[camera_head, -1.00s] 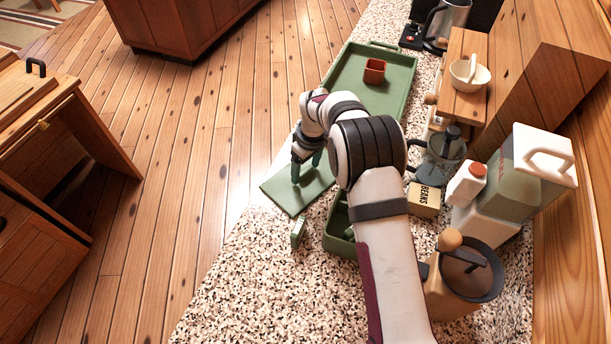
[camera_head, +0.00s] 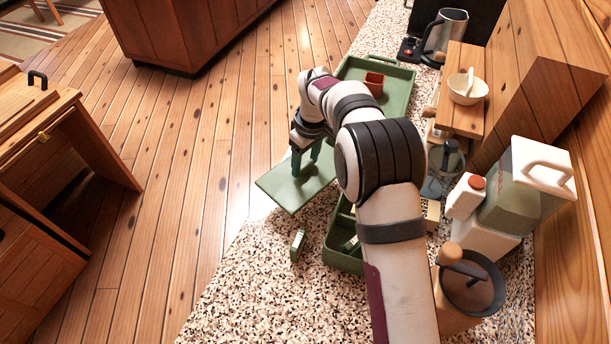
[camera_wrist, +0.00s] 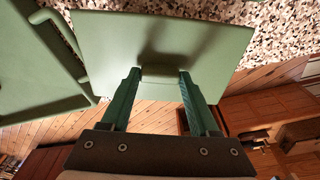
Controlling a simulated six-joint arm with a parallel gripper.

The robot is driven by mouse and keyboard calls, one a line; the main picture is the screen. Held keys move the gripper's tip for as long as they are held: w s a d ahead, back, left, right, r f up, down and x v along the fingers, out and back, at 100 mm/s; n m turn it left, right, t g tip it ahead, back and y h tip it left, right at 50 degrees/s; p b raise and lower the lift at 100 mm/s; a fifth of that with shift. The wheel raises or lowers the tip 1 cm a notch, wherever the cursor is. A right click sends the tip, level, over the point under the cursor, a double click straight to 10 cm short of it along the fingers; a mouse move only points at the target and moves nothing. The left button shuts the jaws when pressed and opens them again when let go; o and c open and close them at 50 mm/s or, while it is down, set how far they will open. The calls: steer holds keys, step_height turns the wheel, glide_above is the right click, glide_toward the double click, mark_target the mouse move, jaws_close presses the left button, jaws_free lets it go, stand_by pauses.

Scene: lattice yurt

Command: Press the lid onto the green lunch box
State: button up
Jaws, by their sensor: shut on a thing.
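The lid is a flat green panel (camera_head: 285,191), left of my arm near the counter's edge. My gripper (camera_head: 305,172) is shut on it from above. In the wrist view the fingers (camera_wrist: 160,75) grip a small raised part of the lid (camera_wrist: 205,40), and a shadow lies across the panel. The lid looks raised off the counter. The green lunch box (camera_head: 342,258) stands on the speckled counter, nearer than the lid; my arm hides much of it. Something pale shows inside it.
A green tray (camera_head: 397,98) with a reddish cup (camera_head: 374,83) lies beyond my gripper. A small green-and-white item (camera_head: 297,245) stands left of the lunch box. A jug (camera_head: 525,185), a canister (camera_head: 470,283) and a glass press (camera_head: 446,168) crowd the right. The near counter is clear.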

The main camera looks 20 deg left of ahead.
mark_target(307, 165)
step_height(307, 165, up, 10)
steer(key=s+d+f+n, duration=0.1)
steer(key=s+d+n, duration=0.2)
steer(key=d, duration=0.5)
steer(key=s+d+f+n, duration=0.1)
steer(key=s+d+n, duration=0.15)
steer(key=d, duration=0.55)
steer(key=shift+m+g, duration=0.25)
steer(key=shift+g, duration=0.05)
steer(key=shift+s+d+f, duration=0.15)
steer(key=shift+s+f, duration=0.05)
steer(key=shift+f, duration=1.45)
steer(key=shift+s+d+f, duration=0.1)
steer(key=shift+s+f, duration=0.05)
steer(key=shift+f, duration=1.5)
steer(key=shift+f, duration=0.15)
steer(key=o, duration=1.5)
steer(key=shift+c, duration=0.2)
steer(key=shift+o, duration=0.3)
